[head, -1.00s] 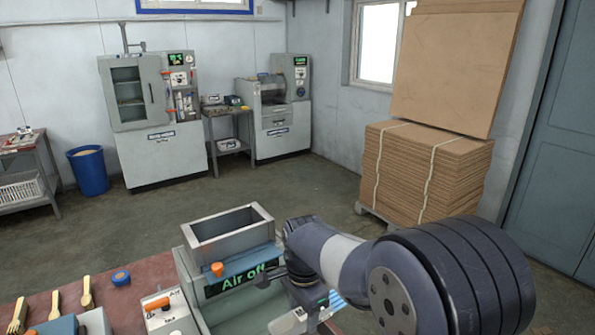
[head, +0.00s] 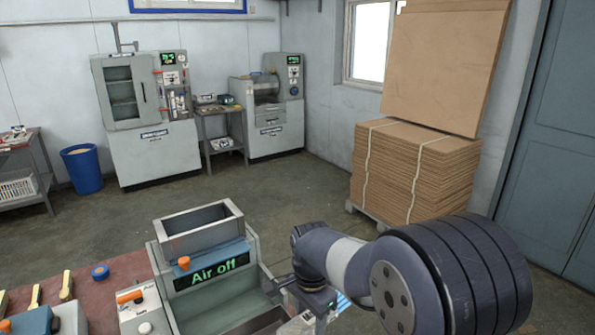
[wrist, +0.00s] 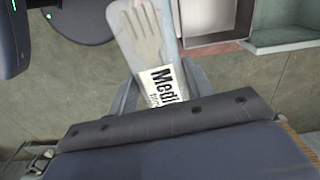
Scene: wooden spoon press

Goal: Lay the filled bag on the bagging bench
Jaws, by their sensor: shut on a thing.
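The filled bag (wrist: 147,40) is clear, with a pale fork-shaped piece inside and a white label reading "Medi", the rest cut off. My gripper (wrist: 162,88) is shut on the bag at its label end, and the bag sticks out beyond the fingers. In the head view my arm hides most of the gripper and bag. The gripper is right of this unit, apart from the bare red top.
An open metal bin (head: 200,230) tops the air unit. A switch box (head: 140,305), a blue cap (head: 100,272) and wooden pieces (head: 66,286) occupy the bench. Stacked cardboard (head: 415,170) stands at back right. The middle floor is clear.

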